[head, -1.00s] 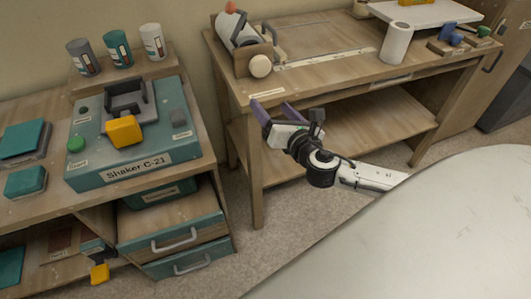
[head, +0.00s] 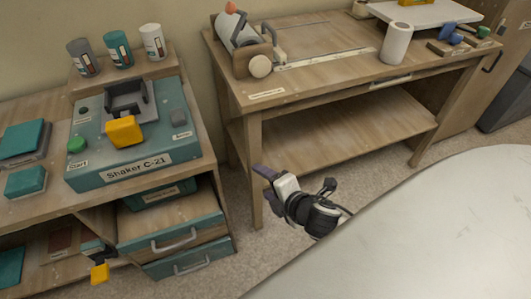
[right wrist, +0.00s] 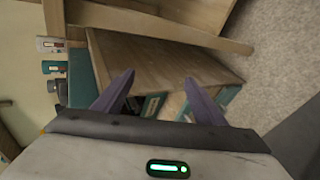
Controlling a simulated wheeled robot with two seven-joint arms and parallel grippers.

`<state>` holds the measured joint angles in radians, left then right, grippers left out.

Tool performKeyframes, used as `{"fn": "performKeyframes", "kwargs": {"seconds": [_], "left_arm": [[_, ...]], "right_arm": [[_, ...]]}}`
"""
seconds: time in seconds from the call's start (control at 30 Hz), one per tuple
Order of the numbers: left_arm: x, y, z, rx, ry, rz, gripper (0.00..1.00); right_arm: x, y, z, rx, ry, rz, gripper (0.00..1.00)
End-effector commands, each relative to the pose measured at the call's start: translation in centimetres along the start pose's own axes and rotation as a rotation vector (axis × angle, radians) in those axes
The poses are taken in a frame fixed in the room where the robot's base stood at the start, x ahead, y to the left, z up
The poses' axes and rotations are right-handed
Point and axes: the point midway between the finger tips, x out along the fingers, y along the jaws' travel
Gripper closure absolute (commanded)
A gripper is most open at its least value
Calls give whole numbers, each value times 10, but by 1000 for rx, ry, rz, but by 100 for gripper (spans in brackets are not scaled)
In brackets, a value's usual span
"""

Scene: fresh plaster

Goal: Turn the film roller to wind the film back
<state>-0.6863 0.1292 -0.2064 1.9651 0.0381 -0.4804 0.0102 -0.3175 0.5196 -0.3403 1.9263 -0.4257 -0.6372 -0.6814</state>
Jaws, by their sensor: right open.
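The film roller (head: 238,30) is a grey-white cylinder in a wooden holder at the back left of the wooden table (head: 330,66). A round pale knob (head: 260,66) sits on the holder's near end. My right gripper (head: 262,180) is low in front of the table, below its top and well apart from the roller. Its two purple fingers are spread and empty in the right wrist view (right wrist: 155,97). The roller cannot be made out in the right wrist view. My left gripper is not in view.
A white roll (head: 396,43) stands on the table's right part. The table's lower shelf (head: 340,125) is bare. A large pale rounded surface fills the lower right.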

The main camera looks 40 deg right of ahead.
Motion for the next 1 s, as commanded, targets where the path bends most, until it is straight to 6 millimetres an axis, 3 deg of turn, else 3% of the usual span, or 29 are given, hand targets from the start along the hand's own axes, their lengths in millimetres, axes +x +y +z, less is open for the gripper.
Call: {"fn": "performKeyframes", "kwargs": {"seconds": [0.23,0.9,1.0], "left_arm": [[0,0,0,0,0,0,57],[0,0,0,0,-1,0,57],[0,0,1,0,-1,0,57]], "right_arm": [[-8,-25,-17,188,34,-53,35],[-10,-31,-21,233,41,-66,35],[-15,-44,-29,319,52,-94,35]]}}
